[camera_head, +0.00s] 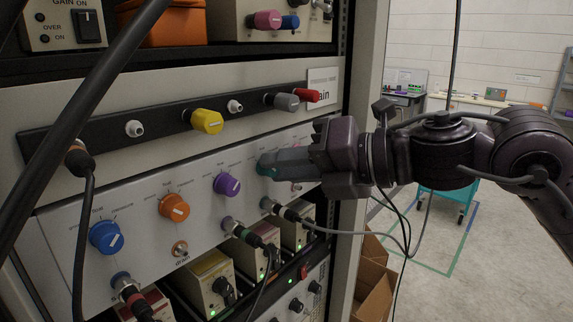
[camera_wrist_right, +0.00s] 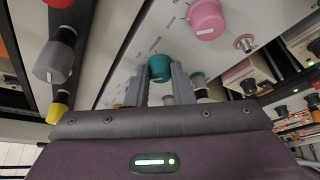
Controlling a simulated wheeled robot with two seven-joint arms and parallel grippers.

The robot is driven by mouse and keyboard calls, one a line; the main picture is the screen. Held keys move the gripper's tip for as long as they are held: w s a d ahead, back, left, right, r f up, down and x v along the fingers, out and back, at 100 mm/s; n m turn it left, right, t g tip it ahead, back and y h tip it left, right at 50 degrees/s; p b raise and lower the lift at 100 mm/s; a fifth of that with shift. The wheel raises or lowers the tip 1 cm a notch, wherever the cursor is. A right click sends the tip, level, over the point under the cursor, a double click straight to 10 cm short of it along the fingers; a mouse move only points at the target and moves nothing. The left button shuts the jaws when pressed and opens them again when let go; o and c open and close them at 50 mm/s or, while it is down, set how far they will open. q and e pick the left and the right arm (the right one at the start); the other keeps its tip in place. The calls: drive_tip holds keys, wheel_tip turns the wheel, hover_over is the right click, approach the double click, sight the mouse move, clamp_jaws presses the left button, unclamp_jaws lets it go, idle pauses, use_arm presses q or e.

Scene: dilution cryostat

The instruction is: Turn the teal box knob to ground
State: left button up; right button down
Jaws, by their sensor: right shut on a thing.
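The teal knob (camera_head: 264,166) is on the lower grey panel, right of the purple knob (camera_head: 227,184). Its left edge shows in the head view; the rest is hidden behind my right gripper. My right gripper (camera_head: 284,163) reaches in from the right and is shut on the teal knob. In the right wrist view, the teal knob (camera_wrist_right: 160,67) sits at the tips of the two grey fingers (camera_wrist_right: 160,84), one on each side. I cannot make out which mark its pointer faces. My left gripper is not in view.
Blue (camera_head: 106,237) and orange (camera_head: 174,207) knobs are farther left on the panel. A pink knob (camera_wrist_right: 206,19) is close by. Above runs a black strip (camera_head: 160,125) with yellow and grey knobs. Cables hang from connectors below; floor at right is open.

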drive_tip(key=shift+n, duration=0.3)
idle(0.4)
drive_tip(key=c, duration=1.3)
unclamp_jaws()
drive_tip(key=shift+o, duration=0.2)
drive_tip(key=b+v, duration=0.3)
drive_tip(key=v, duration=0.4)
drive_tip(key=shift+s+d, duration=0.2)
drive_tip(key=shift+d, duration=0.05)
drive_tip(key=shift+d+r, duration=0.1)
